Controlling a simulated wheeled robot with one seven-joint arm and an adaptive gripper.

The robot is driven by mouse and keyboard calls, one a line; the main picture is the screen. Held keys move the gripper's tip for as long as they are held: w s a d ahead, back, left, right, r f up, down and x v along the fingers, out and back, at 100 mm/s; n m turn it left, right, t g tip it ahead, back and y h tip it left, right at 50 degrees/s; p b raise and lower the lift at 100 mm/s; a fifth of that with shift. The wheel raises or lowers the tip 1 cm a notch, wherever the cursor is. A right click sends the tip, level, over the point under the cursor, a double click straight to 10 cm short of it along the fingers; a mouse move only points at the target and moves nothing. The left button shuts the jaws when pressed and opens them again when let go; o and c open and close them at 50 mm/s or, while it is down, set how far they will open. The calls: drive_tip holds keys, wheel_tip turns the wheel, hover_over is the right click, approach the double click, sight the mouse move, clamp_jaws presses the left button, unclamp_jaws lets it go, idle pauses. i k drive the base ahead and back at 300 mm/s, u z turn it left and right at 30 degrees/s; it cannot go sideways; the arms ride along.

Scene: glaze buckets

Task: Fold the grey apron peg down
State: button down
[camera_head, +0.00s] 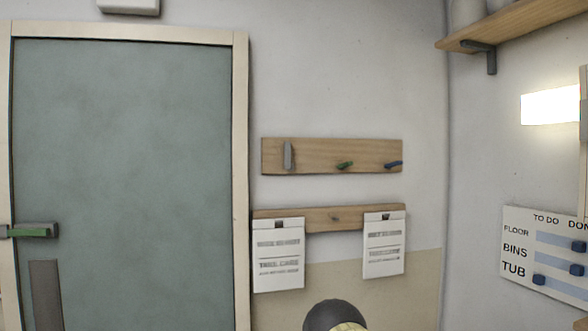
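The grey apron peg (288,156) is at the left end of the upper wooden rail (315,158) on the wall. It stands upright, flat along the rail. On the same rail, a green peg (344,165) and a blue peg (393,164) stick out from the board. A dark rounded part with a yellowish piece, probably of my arm, shows at the bottom edge, well below the rail. My gripper's fingers are not in view.
A lower wooden board (345,217) carries two paper cards (278,255) (384,246). A grey-green door (125,150) with a green handle (32,231) is at left. A wall shelf (505,28) and a TO DO board (545,250) are at right. Nothing blocks the upper rail.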

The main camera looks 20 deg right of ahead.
sight(287, 145)
drive_tip(key=u, duration=0.05)
drive_tip(key=i, duration=0.75)
drive_tip(key=z, duration=0.7)
drive_tip(key=i, duration=0.45)
drive_tip(key=z, duration=0.4)
